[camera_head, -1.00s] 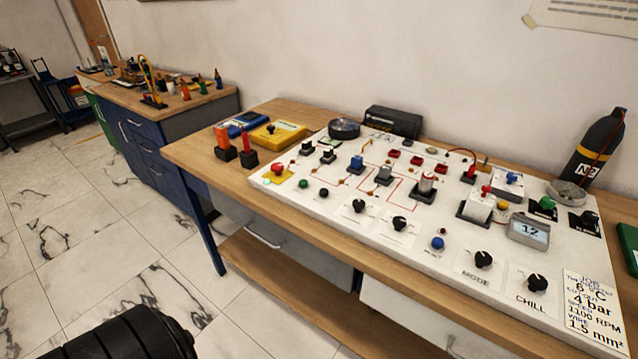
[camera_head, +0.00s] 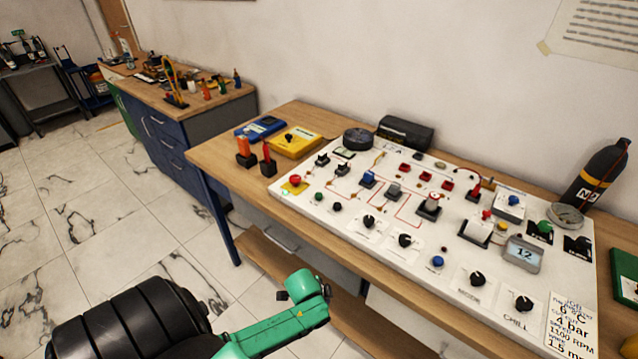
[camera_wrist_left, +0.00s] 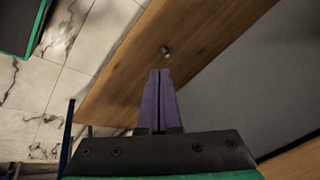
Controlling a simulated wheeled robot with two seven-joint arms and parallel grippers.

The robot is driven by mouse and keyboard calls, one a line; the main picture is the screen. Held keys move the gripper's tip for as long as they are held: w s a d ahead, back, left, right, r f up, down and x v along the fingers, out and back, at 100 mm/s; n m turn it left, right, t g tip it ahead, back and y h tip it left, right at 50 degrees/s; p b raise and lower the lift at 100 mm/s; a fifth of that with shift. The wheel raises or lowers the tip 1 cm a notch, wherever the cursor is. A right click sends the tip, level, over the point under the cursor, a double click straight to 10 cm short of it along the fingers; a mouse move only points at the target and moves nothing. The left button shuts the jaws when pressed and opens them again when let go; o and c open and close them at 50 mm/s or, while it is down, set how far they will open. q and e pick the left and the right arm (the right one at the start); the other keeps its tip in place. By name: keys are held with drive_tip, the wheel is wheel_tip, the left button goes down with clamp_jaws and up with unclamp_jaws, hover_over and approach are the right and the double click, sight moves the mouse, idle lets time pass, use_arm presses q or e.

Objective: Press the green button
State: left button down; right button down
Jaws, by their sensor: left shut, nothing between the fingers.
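The green button (camera_head: 318,196) is a small round green cap at the left front of the white panel (camera_head: 345,222), just right of the red button on its yellow plate. My left arm, black and green, comes in at the bottom left of the head view and ends in front of the bench, below the panel's left part. Its fingers cannot be made out there. In the left wrist view my left gripper (camera_wrist_left: 160,73) has its purple fingers shut and empty, with a wooden surface beyond them. The green button does not show in the left wrist view. My right gripper is not in view.
The panel has black knobs, a blue button (camera_head: 437,262) and a red button (camera_head: 295,180) near the green one. Orange and red upright pieces (camera_head: 243,148) stand left of the panel. A lower wooden shelf (camera_head: 365,325) runs under the bench. The floor at left is clear.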

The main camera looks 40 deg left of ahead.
sight(318, 197)
use_arm(q)
drive_tip(key=w+d+r+m+t+h+p, duration=0.1)
drive_tip(key=w+d+r+m+p, duration=0.15)
drive_tip(key=r, duration=0.85)
drive_tip(key=w+d+r+m+p, duration=0.2)
drive_tip(key=d+r+m+p, duration=0.1)
drive_tip(key=r, duration=0.9)
drive_tip(key=w+a+m, duration=0.2)
drive_tip(key=w+a, duration=0.1)
drive_tip(key=w+a+r+m+t+y, duration=0.1)
drive_tip(key=w+a+m, duration=0.2)
drive_tip(key=a, duration=0.1)
drive_tip(key=w+a+r+m, duration=0.1)
drive_tip(key=w+a+m, duration=0.1)
drive_tip(key=w+a, duration=0.1)
drive_tip(key=shift+a+r+t+b, duration=0.25)
drive_tip(key=shift+a+t+b, duration=0.1)
drive_tip(key=shift+a+t, duration=0.05)
drive_tip(key=w+a+r+m+y, duration=0.1)
drive_tip(key=a+r, duration=0.2)
drive_tip(key=a, duration=0.2)
drive_tip(key=w+a+r+m+t+y, duration=0.1)
drive_tip(key=w+a+r+m, duration=0.1)
drive_tip(key=a, duration=0.4)
drive_tip(key=shift+w+a+r, duration=0.2)
drive_tip(key=shift+a+r, duration=0.05)
drive_tip(key=shift+r, duration=0.3)
drive_tip(key=shift+m, duration=0.25)
